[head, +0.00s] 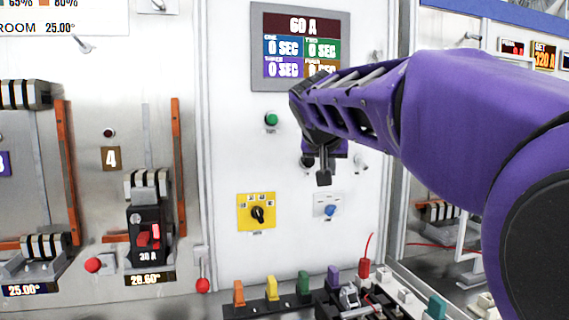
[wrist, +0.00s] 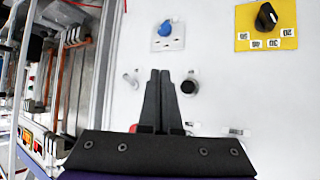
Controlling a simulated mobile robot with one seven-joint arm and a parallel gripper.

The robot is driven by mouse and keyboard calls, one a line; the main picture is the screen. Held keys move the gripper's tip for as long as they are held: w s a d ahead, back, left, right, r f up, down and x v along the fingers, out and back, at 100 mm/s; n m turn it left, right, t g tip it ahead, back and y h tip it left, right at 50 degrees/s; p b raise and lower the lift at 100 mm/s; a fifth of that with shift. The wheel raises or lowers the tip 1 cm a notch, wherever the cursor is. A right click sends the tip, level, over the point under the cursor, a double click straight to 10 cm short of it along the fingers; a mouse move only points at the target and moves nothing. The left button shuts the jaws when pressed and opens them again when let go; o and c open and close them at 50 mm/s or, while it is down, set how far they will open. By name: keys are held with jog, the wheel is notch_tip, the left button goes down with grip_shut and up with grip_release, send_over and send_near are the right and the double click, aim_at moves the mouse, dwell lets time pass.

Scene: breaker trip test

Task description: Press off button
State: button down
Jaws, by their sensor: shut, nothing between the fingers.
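The white panel (head: 240,160) has a green button (head: 271,119) on its upper left. My purple arm covers the panel area to the right of it. In the wrist view, a small red part (wrist: 145,128), perhaps a red button, shows beside the base of my fingers, mostly hidden. No off label is readable. My gripper (head: 323,180) is shut and empty, its black fingers in front of the panel, below and right of the green button. In the wrist view, my gripper (wrist: 160,72) lies beside a round black button or knob (wrist: 188,86). Contact is not clear.
A yellow plate with a black rotary knob (head: 257,213) and a blue knob (head: 330,210) sit lower on the panel. A display (head: 300,45) is above. Breaker bays (head: 148,230) stand left. Colored connectors (head: 272,288) and cables crowd the bottom.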

aim_at(312, 160)
jog(key=shift+w, duration=0.1)
jog(key=shift+w+a+p, duration=0.3)
jog(key=shift+w+p, duration=0.4)
jog(key=shift+w, duration=0.7)
jog(key=shift+w+a+p, duration=0.25)
jog(key=shift+w+p, duration=0.4)
jog(key=shift+w, duration=0.8)
jog(key=shift+w+a+p, duration=0.3)
jog(key=shift+w+p, duration=0.4)
jog(key=shift+w, duration=0.7)
jog(key=shift+w+a, duration=0.1)
jog(key=shift+w, duration=0.3)
jog(key=shift+w+p, duration=0.4)
jog(key=shift+w, duration=0.1)
jog(key=shift+s, duration=0.15)
jog(key=shift+s+b, duration=0.7)
jog(key=shift+s, duration=0.05)
jog(key=shift+s+f, duration=0.1)
